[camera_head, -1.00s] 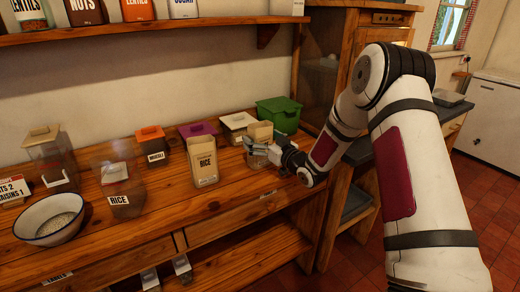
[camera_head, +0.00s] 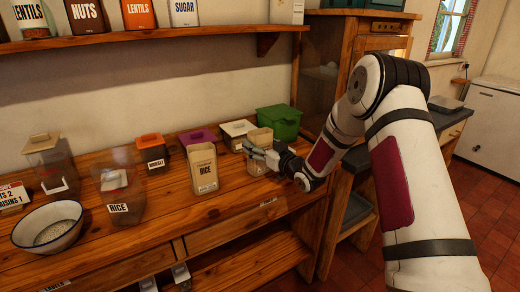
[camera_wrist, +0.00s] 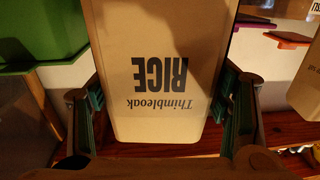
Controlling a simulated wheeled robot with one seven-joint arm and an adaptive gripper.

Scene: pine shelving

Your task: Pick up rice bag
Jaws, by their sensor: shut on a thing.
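A tan rice bag (camera_head: 260,135) stands at the back right of the wooden counter, in front of the green bin. My gripper (camera_head: 258,152) is at its front, shut on it. In the wrist view the bag's face (camera_wrist: 163,80) reads "Thimbleoak RICE" upside down. The fingers of my gripper (camera_wrist: 165,110) lie along its two sides. The bag looks upright; I cannot tell if it is clear of the counter. A second tan rice bag (camera_head: 203,168) stands to the left, apart from my gripper.
The green bin (camera_head: 280,121) is close behind the held bag. White-lidded (camera_head: 238,128), purple-lidded (camera_head: 197,136) and orange-lidded (camera_head: 151,150) containers line the back. A clear rice container (camera_head: 120,192) and a bowl (camera_head: 48,226) are at left. An upper shelf (camera_head: 150,40) runs above.

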